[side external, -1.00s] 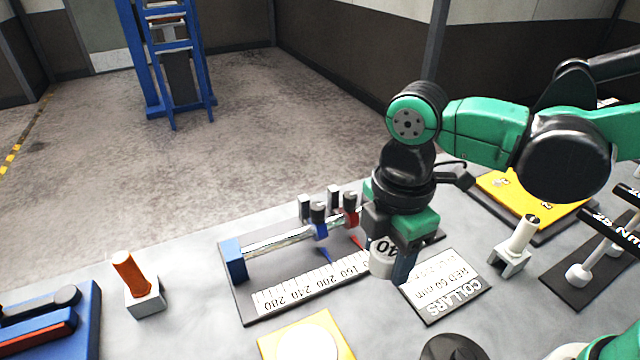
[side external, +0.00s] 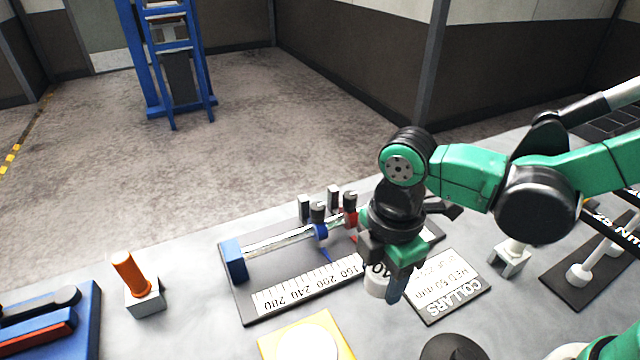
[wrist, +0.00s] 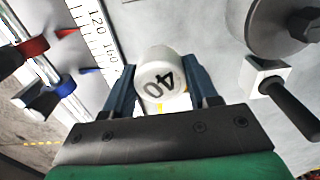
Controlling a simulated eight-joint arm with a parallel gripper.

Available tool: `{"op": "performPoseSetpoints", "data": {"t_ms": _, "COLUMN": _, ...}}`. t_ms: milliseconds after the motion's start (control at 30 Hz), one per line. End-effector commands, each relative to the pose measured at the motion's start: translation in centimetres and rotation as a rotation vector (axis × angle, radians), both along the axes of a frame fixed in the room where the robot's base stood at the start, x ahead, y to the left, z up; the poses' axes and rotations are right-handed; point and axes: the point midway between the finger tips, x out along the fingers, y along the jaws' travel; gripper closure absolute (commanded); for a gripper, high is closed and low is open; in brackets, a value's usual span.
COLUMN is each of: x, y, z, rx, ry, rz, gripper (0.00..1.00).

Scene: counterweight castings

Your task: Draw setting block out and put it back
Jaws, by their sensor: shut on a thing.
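The setting block appears to be the white cylinder marked 40 (wrist: 161,80), also partly visible in the side view (side external: 376,284). My gripper (side external: 388,284) is shut on it, with a blue finger on each side in the wrist view (wrist: 160,88). The block is near the right part of the scale board (side external: 250,305), beside the collars card. I cannot tell whether its underside touches anything. A blue collar (side external: 321,232) and a red collar (side external: 350,211) sit on the silver rod (side external: 280,239) behind it. My gripper hides the rod's right end.
The collars card (side external: 458,290) lies just right of my gripper. A yellow plate with a white disc (side external: 308,342) and a dark round object (side external: 453,348) are in front. An orange-handled block (side external: 132,275) stands left. A white stand (side external: 511,257) is at right.

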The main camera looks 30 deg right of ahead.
Motion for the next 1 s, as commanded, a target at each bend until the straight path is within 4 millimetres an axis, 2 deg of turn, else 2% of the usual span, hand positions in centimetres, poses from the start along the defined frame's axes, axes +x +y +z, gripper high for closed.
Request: {"op": "performPoseSetpoints", "data": {"t_ms": 1000, "x": 0.0, "y": 0.0, "z": -4.5, "rx": 0.0, "ry": 0.0, "rz": 0.0, "gripper": 1.0}}
